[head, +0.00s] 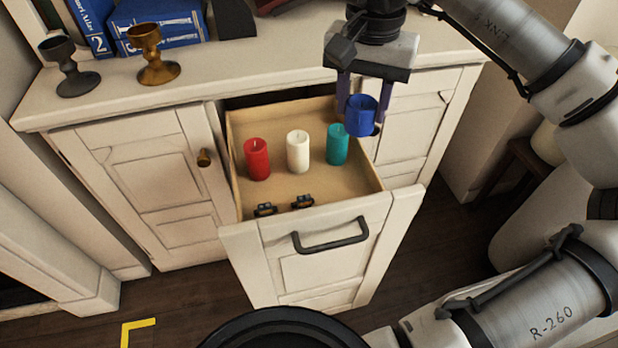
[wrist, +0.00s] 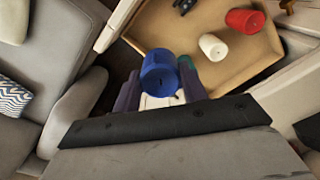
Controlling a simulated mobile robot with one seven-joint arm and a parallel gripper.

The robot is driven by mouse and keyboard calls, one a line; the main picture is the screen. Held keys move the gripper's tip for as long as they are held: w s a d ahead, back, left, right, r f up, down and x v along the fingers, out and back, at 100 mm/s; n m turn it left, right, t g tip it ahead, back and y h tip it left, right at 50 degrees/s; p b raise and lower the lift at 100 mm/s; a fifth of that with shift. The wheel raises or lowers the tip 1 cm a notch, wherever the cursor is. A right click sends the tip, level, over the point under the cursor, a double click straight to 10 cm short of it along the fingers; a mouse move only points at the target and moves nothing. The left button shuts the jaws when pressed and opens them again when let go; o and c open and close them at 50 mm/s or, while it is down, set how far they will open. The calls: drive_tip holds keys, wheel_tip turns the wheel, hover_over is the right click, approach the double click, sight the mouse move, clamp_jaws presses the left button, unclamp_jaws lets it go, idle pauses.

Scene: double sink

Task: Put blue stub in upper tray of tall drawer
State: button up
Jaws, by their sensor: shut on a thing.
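The blue stub (head: 360,114) is a short blue candle. My gripper (head: 362,112) is shut on it and holds it above the right back part of the open drawer. The blue stub also shows between the fingers in the wrist view (wrist: 160,72). The tall drawer (head: 335,262) is pulled out, and its upper tray (head: 305,183) has a light wooden floor. In the tray stand a red candle (head: 257,159), a white candle (head: 298,151) and a teal candle (head: 337,144). The teal candle is partly hidden behind my gripper in the wrist view.
Two small dark objects (head: 303,202) lie at the tray's front. The cabinet top holds a dark goblet (head: 66,68), a bronze goblet (head: 154,60) and blue books (head: 158,30) at the left. The tray's right front floor is clear.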

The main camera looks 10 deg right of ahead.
wheel_tip(320, 180, down, 20)
drive_tip(key=b, duration=0.2)
drive_tip(key=shift+r+b, duration=0.15)
drive_tip(key=shift+b, duration=0.25)
drive_tip(key=shift+f, duration=0.25)
drive_tip(key=o, duration=1)
drive_tip(key=shift+r, duration=0.1)
drive_tip(key=shift+r, duration=0.1)
wheel_tip(320, 180, up, 12)
drive_tip(key=shift+r+p, duration=0.1)
drive_tip(key=shift+p, duration=0.85)
